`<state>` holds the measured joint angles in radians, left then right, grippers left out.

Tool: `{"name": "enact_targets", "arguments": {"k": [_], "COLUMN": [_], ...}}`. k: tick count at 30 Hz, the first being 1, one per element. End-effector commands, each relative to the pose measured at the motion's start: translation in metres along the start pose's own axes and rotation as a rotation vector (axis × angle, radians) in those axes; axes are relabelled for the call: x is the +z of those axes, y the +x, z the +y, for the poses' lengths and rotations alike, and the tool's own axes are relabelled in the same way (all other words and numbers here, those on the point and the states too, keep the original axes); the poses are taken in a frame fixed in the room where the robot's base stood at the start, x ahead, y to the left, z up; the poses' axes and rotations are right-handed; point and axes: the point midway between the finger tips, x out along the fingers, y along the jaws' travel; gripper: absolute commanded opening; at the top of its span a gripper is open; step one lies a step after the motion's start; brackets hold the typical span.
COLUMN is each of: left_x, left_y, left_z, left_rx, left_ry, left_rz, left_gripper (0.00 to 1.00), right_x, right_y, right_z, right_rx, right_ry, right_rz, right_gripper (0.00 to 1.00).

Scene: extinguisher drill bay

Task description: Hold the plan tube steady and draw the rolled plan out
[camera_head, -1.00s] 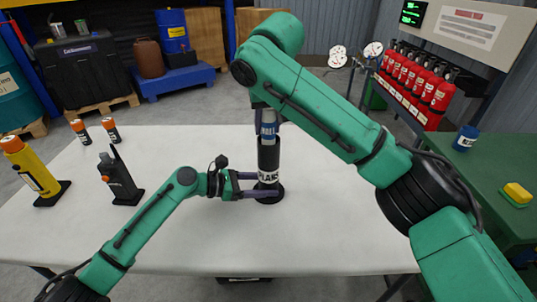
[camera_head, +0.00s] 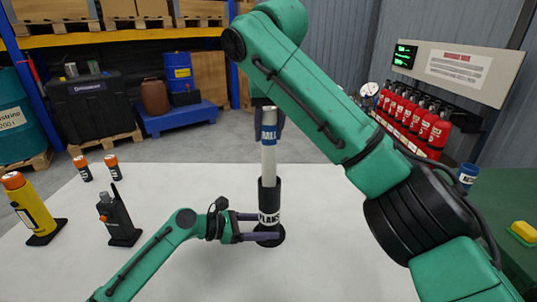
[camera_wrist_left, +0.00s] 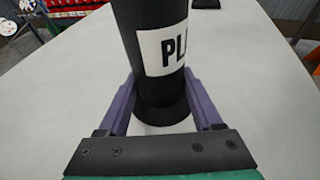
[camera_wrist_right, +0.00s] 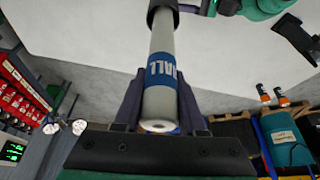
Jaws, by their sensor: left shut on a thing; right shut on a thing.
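The black plan tube (camera_head: 268,197) stands upright on the white table, with a white "PLANS" label. My left gripper (camera_head: 262,227) is shut around its lower part; the left wrist view also shows the tube (camera_wrist_left: 150,35) between the purple fingers (camera_wrist_left: 155,95). The rolled plan (camera_head: 268,155) is a pale roll with a blue band, sticking well up out of the tube's mouth. My right gripper (camera_wrist_right: 160,100) is shut on it near its upper end, at the blue band (camera_wrist_right: 160,70). The plan's lower end is hidden inside the tube (camera_wrist_right: 163,8).
A yellow cylinder (camera_head: 29,207) on a black foot, a black handset (camera_head: 119,222) and two small orange-capped items (camera_head: 82,168) stand on the table's left. A green table (camera_head: 505,205) with a blue-banded cup (camera_head: 467,175) and yellow block (camera_head: 523,232) is at right.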

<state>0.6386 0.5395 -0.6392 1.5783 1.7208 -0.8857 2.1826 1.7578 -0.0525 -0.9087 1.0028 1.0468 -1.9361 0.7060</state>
Motion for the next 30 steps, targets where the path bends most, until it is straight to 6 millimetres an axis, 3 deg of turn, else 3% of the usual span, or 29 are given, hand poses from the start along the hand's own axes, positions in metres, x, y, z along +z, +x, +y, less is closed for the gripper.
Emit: {"name": "enact_targets", "arguments": {"k": [9, 10, 12, 22, 30], "left_x": [0.0, 0.0, 0.0, -0.001, -0.002], "left_y": [0.0, 0.0, 0.0, -0.009, -0.078], "left_z": [0.0, 0.0, 0.0, 0.001, 0.001], "left_rx": [0.0, 0.0, 0.0, 0.002, 0.003], "left_ry": [-0.001, -0.001, 0.0, 0.0, -0.002], "left_rz": [0.0, 0.0, 0.0, 0.0, 0.003], "left_gripper": [0.35, 0.78, 1.0, 1.0, 1.0], "right_x": [-0.003, -0.003, -0.003, -0.003, -0.003], "right_y": [-0.008, -0.008, -0.008, -0.008, -0.008], "right_z": [0.0, 0.0, 0.0, 0.0, 0.0], "right_rx": [0.0, 0.0, 0.0, 0.0, 0.0], "right_ry": [-0.001, -0.001, 0.0, 0.0, 0.0], "right_rz": [-0.001, -0.001, -0.001, -0.001, -0.001], "right_gripper": [0.0, 0.0, 0.0, 0.0, 0.0]}}
